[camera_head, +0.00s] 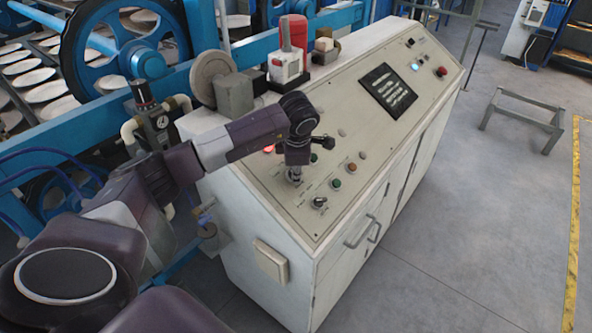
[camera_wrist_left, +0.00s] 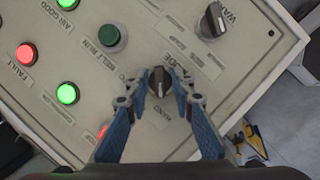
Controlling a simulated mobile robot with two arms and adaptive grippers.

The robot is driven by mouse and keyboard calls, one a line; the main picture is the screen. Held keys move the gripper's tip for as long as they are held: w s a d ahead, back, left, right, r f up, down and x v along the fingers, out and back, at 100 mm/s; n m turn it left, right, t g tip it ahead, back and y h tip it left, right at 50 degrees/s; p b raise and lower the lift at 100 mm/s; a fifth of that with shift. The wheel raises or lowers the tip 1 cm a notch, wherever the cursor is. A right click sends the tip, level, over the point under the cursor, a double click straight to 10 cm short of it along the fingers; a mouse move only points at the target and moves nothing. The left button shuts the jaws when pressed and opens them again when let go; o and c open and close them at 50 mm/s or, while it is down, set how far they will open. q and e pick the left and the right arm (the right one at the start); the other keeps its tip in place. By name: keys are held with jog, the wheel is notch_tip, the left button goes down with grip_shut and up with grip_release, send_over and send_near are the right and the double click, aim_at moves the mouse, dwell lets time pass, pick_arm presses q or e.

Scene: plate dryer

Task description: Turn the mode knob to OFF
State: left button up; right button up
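In the left wrist view a small black knob (camera_wrist_left: 159,82) with a pale pointer line sits on the panel between my left fingertips. A label beside it seems to read MODE; the other lettering around it is hard to read. My left gripper (camera_wrist_left: 160,76) is open, with one blue-grey finger on each side of the knob and narrow gaps seeming to show. In the head view my left gripper (camera_head: 295,174) points down at the near left part of the sloped panel, and it hides the knob there. My right gripper is not in view.
Another black knob (camera_wrist_left: 213,20) and a green button (camera_wrist_left: 112,39) are close by on the panel. Red and green lamps lie to the left. In the head view the white console (camera_head: 355,120) carries a dark screen (camera_head: 388,90). Open floor lies to its right.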

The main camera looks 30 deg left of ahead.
pick_arm(q)
jog(key=shift+m, duration=0.3)
grip_shut()
jog(key=shift+m+g+b, duration=0.3)
jog(key=shift+b, duration=0.05)
jog(key=shift+w+m+g+h+b, duration=0.15)
jog(key=shift+m+g+h+b, duration=0.2)
jog(key=shift+m, duration=0.75)
jog(key=m+g+b, duration=0.1)
jog(key=m, duration=0.3)
jog(key=shift+g, duration=0.35)
jog(key=shift+r+m, duration=0.1)
jog(key=shift+m, duration=0.2)
jog(key=o, duration=0.7)
grip_release()
